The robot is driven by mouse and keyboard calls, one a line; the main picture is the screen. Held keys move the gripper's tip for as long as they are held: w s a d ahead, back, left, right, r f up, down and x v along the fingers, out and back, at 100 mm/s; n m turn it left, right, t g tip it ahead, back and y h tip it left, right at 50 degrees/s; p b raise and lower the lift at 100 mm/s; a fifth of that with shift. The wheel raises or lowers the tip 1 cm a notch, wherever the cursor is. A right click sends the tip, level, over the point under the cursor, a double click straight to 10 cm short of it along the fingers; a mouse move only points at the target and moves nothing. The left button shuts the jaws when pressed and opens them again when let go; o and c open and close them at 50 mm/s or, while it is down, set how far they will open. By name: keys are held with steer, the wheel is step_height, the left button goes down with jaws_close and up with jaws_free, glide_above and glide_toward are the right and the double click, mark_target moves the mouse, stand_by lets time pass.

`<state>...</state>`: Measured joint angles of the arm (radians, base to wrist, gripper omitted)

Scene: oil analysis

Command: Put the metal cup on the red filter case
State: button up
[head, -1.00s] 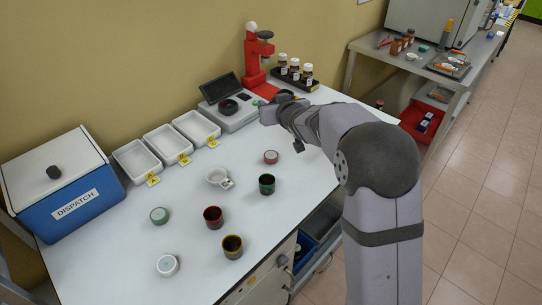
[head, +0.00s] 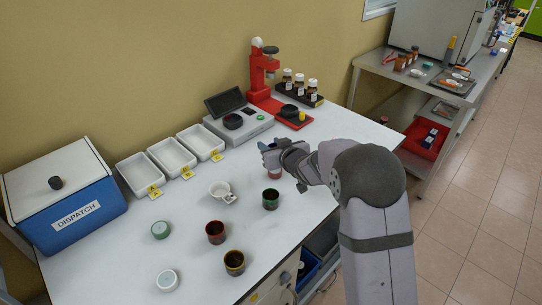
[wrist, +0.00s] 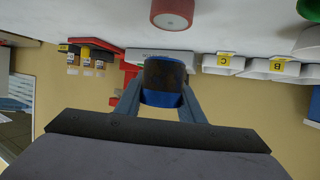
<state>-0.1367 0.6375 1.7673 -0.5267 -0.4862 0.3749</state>
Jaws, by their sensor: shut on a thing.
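My gripper (wrist: 161,100) is shut on a dark cup with a blue band (wrist: 165,76), seen between its fingers in the wrist view. I take this as the metal cup. In the head view my gripper (head: 268,147) hides most of it. The red filter case (head: 274,173) is a small round case on the white table, just below and in front of my gripper. It also shows at the top of the wrist view (wrist: 172,13), which appears upside down. The cup is apart from the case.
A dark green cup (head: 270,198), a dark red cup (head: 215,232), a yellow-rimmed cup (head: 234,262) and a white dish (head: 220,189) stand nearby. Behind are a scale (head: 236,125), white trays (head: 172,155) and a red stand (head: 258,77). The right table end is clear.

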steer(key=shift+f, duration=1.9)
steer(key=shift+f, duration=0.1)
steer(key=shift+f, duration=0.15)
steer(key=o, duration=1)
steer(key=shift+o, duration=0.2)
steer(key=shift+r, duration=0.3)
steer(key=b+v, duration=0.1)
steer(key=v, duration=1.1)
